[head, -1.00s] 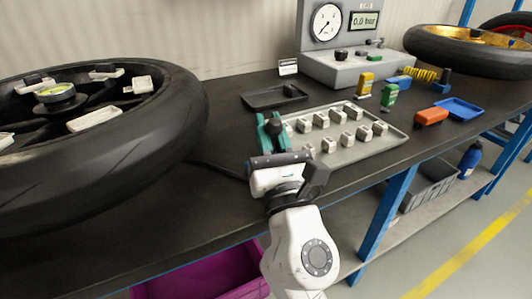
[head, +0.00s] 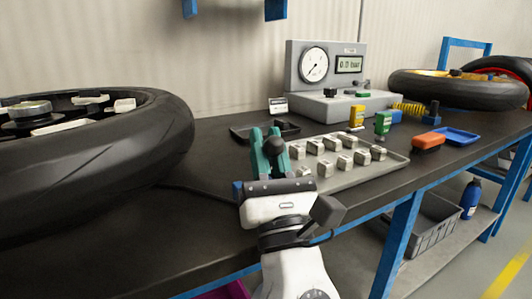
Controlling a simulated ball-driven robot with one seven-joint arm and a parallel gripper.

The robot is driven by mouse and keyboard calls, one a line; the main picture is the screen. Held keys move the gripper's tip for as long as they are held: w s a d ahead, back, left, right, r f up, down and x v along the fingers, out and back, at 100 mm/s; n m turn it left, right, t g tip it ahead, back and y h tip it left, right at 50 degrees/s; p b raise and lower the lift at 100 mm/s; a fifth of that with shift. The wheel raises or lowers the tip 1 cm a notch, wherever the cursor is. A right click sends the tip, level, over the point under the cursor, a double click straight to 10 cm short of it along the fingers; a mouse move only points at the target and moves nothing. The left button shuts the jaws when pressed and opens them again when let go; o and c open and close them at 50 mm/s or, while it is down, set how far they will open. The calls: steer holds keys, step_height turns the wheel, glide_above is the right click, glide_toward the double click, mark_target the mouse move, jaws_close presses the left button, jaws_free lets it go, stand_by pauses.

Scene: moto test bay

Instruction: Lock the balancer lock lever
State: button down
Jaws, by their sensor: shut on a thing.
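My gripper (head: 265,152), with teal fingers, is in front of the left end of the grey tray, above the dark bench. It is shut on a dark round knob (head: 270,148) that shows between the fingers. I cannot tell whether this knob belongs to the balancer lock lever; the fingers hide most of it. No other lock lever can be made out. A big black-tyred wheel (head: 120,165) lies flat at the left, with a round hub piece (head: 30,109) at its middle and pale blocks on it.
A grey tray (head: 385,168) with several pale blocks lies right of my gripper. Behind are a black tray (head: 245,134), a gauge box (head: 330,68), yellow (head: 356,117) and green (head: 382,124) items.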

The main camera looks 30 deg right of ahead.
steer(key=shift+s+a+r, duration=0.1)
steer(key=shift+s+r, duration=0.1)
steer(key=shift+r, duration=0.25)
steer(key=c, duration=1.2)
jaws_free()
steer(key=shift+o, duration=0.2)
steer(key=shift+f, duration=0.1)
steer(key=shift+f, duration=0.1)
steer(key=shift+s+f, duration=0.35)
steer(key=s+a+p, duration=0.1)
steer(key=s+a, duration=0.2)
steer(key=s, duration=0.8)
steer(key=shift+s+a, duration=0.15)
steer(key=shift+s, duration=0.25)
steer(key=shift+f, duration=0.1)
